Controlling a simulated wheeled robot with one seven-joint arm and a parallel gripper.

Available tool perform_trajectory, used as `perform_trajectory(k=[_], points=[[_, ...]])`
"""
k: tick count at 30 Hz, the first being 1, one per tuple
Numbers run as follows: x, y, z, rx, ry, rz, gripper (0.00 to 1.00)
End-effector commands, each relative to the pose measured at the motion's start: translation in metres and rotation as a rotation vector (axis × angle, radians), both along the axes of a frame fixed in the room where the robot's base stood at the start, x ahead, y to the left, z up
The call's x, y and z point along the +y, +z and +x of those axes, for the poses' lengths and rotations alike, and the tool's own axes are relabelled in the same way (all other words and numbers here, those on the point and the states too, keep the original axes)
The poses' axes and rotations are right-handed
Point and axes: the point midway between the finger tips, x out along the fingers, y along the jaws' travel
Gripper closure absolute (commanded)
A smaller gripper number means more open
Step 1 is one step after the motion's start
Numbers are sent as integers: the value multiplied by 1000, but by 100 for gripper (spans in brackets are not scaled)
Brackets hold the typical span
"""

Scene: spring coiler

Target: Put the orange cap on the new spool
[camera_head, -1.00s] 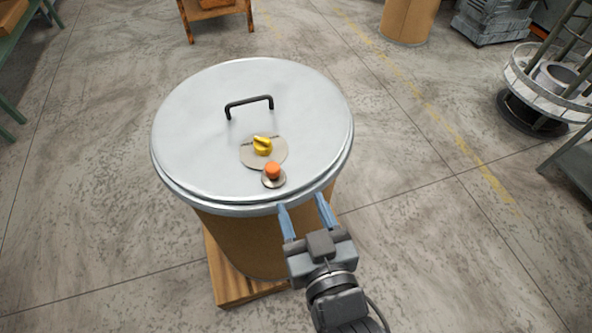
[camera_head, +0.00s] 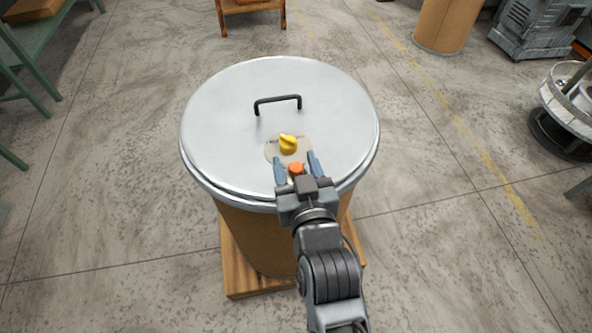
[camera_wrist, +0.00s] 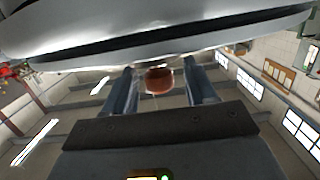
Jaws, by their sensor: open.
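The orange cap (camera_head: 296,168) sits on top of a large drum with a silver lid (camera_head: 230,115), near the lid's front edge. My gripper (camera_head: 296,165) is open, with one blue finger on each side of the cap. In the wrist view the orange cap (camera_wrist: 159,80) shows between the two fingers (camera_wrist: 160,88), with gaps on both sides. I cannot tell whether a finger touches it. The spool is not clearly identifiable in these frames.
A yellow knob (camera_head: 288,144) on a round label plate stands just behind the cap. A black handle (camera_head: 278,102) rises farther back on the lid. The drum rests on a wooden pallet (camera_head: 245,280). Open concrete floor surrounds it.

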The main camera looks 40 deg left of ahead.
Motion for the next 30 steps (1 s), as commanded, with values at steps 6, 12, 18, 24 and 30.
perform_trajectory(k=[6,12,18,24,30], points=[[0,0,0,0,0,0,51],[-1,0,0,0,0,0,70],[-1,0,0,0,0,0,89],[-1,0,0,-1,0,1,100],[-1,1,0,-1,0,1,100]])
